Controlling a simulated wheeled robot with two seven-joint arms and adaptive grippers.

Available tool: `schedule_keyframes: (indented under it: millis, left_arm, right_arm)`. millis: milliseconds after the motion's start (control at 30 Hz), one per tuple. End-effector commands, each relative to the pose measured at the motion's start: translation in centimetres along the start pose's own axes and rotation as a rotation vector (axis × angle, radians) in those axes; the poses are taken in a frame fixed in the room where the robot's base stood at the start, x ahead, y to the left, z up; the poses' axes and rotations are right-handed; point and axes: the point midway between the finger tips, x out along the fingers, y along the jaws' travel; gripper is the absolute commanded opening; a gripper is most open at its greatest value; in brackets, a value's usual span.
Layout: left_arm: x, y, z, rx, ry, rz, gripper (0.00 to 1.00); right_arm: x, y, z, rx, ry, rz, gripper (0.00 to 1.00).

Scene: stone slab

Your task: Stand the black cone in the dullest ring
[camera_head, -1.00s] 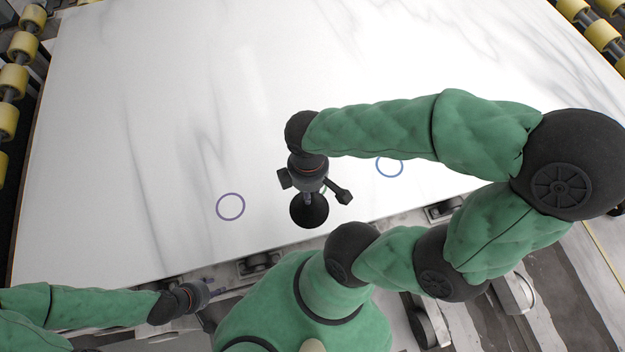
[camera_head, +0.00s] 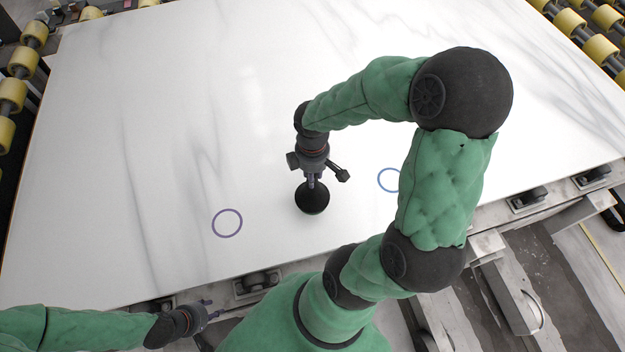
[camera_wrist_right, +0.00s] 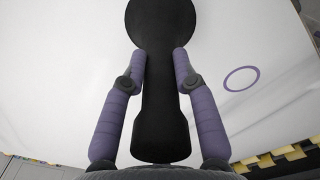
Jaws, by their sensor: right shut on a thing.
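The black cone (camera_head: 312,199) is held by its narrow part, wide base down, over the front middle of the slab. My right gripper (camera_head: 313,178) is shut on it. In the right wrist view the cone (camera_wrist_right: 160,95) runs between both fingers. I cannot tell whether its base touches the slab. A muted purple ring (camera_head: 227,223) lies left of the cone; a purple ring (camera_wrist_right: 241,79) also shows in the wrist view. A blue ring (camera_head: 388,180) lies to the right, partly hidden by my right arm. My left gripper (camera_head: 213,309) is open and empty off the front edge.
The white veined stone slab (camera_head: 200,110) is broad and clear behind the cone. Yellow rollers (camera_head: 14,92) stand beyond its left side, and more yellow rollers (camera_head: 590,30) at the upper right. A metal frame runs along the front edge.

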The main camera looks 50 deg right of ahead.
Motion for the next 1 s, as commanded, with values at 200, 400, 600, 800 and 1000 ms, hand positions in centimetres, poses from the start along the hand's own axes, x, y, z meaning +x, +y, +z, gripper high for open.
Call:
schedule_keyframes:
  millis: [200, 400, 600, 800, 1000]
  left_arm:
    - [0.5, -0.2, 0.0, 0.0, 0.0, 0.0, 0.4]
    - [1.5, -0.5, -0.1, 0.0, 0.0, 0.0, 0.4]
    - [1.3, -0.5, -0.1, 0.0, 0.0, 0.0, 0.4]
    - [1.6, -0.6, -0.1, 0.0, 0.0, 0.0, 0.4]
    - [1.5, -0.6, -0.1, 0.0, 0.0, 0.0, 0.4]
  right_arm:
    - [1.6, 1.0, 0.0, 0.0, -0.001, -0.001, 0.0]
    - [4.1, 0.9, 0.0, -0.001, -0.001, -0.001, 0.0]
    - [4.0, 0.9, -0.1, 0.0, 0.001, 0.001, 0.0]
    - [4.4, 0.9, -0.1, 0.0, 0.001, 0.001, 0.0]
    - [4.4, 0.8, -0.1, 0.0, 0.0, 0.0, 0.53]
